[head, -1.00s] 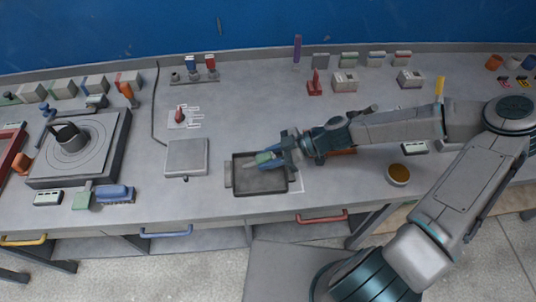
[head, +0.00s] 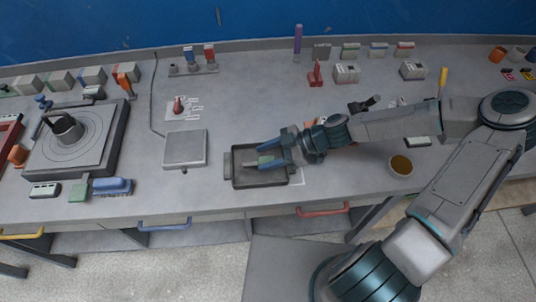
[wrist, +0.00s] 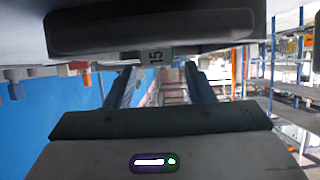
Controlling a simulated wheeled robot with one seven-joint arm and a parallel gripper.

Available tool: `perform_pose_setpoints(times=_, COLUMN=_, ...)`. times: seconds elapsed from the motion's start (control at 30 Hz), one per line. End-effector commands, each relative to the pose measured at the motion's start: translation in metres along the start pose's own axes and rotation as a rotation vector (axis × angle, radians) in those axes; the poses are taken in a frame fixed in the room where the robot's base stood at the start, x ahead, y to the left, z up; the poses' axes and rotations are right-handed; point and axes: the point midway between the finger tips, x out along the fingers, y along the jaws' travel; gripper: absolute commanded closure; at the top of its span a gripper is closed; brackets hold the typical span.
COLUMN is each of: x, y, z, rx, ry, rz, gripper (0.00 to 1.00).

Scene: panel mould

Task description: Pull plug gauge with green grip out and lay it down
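The plug gauge with the green grip (head: 264,160) is at the dark tray (head: 243,180) in the head view, low and roughly flat, with its grey end toward the left. Part of it is hidden by a finger. My gripper (head: 268,155) reaches in from the right, with its blue fingers apart on either side of the grip. In the wrist view the gripper (wrist: 160,75) also shows a gap between its fingers, and a light label marked 15 (wrist: 155,57) on the gauge appears between the tips. The tray's dark wall (wrist: 155,30) hides the rest.
A small rack (head: 195,69) at the back holds gauges with blue and red grips. A flat grey plate (head: 185,148) lies left of the tray. A round cup (head: 401,165) stands to the right. The bench behind the tray is mostly clear.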

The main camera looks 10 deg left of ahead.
Motion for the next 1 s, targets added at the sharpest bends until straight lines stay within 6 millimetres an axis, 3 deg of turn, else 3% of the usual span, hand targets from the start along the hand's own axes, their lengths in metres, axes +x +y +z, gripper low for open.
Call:
perform_pose_setpoints(times=0.3, x=-0.001, y=0.000, z=0.000, rx=0.000, ry=0.000, rz=0.001, gripper=0.48)
perform_pose_setpoints(times=0.47, x=-0.014, y=0.001, z=0.002, rx=-0.001, ry=-0.001, rz=0.005, gripper=0.48)
perform_pose_setpoints(times=1.0, x=-0.119, y=0.001, z=0.002, rx=-0.001, ry=-0.001, rz=0.004, gripper=0.48)
